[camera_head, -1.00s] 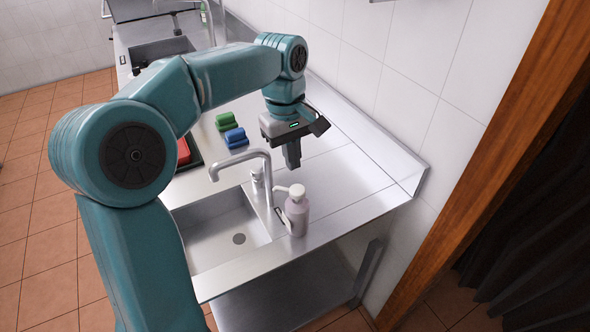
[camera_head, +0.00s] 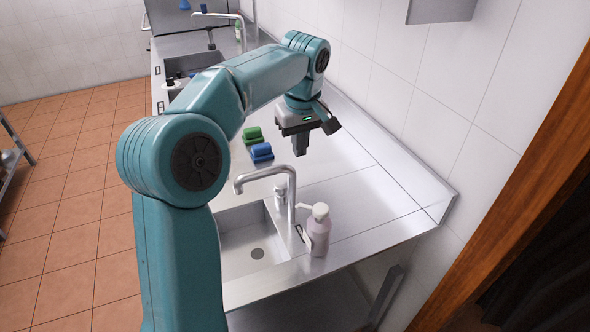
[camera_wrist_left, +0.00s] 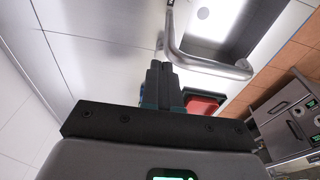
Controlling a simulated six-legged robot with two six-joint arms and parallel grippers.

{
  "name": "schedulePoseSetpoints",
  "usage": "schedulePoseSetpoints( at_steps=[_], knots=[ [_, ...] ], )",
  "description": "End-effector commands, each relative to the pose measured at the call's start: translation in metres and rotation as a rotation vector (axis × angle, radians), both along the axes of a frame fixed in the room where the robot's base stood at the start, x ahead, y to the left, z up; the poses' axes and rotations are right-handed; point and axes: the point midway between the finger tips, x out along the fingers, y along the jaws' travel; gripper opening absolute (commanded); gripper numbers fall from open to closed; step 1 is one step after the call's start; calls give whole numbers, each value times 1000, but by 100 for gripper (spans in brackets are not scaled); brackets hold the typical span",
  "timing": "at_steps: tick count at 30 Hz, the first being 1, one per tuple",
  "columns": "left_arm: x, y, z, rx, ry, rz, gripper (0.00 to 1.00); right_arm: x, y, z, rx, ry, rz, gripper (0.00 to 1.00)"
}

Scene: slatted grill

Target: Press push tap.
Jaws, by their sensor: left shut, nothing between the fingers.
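The push tap (camera_head: 281,192) is a short metal cylinder standing on the counter beside the bent spout (camera_head: 266,173) at the sink's back edge. My left gripper (camera_head: 300,150) is shut and empty. It points down above the counter, behind the spout in the head view and apart from the tap. In the left wrist view the shut fingers (camera_wrist_left: 162,82) point toward the spout (camera_wrist_left: 205,63); the push tap cannot be made out there. My right gripper is not in view.
A pump bottle (camera_head: 317,232) stands by the sink (camera_head: 240,240). Blue (camera_head: 261,152) and green (camera_head: 252,135) sponge-like blocks lie on the counter. A red item (camera_wrist_left: 204,105) shows in the left wrist view. A tiled wall (camera_head: 440,110) bounds the right side; counter beside it is clear.

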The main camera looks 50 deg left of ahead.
Motion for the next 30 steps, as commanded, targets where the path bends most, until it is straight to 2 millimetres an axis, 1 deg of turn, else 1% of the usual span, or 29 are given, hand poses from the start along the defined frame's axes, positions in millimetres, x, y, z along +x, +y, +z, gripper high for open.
schedulePoseSetpoints(
  at_steps=[1,3,6,8,15,19,23,30],
  knots=[
    [4,21,-16,49,1,5,0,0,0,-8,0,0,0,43],
    [7,42,-25,108,0,0,0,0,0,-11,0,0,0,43],
    [10,59,-30,153,-2,-5,0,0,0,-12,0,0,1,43],
    [10,62,-30,163,-3,-8,0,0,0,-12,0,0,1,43],
    [10,61,-29,161,-2,-8,0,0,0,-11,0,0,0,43],
    [10,63,-37,159,-1,-8,0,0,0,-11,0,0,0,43],
    [11,68,-58,158,2,-8,0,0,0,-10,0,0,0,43],
    [14,83,-108,157,2,-7,0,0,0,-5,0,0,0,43]
  ],
)
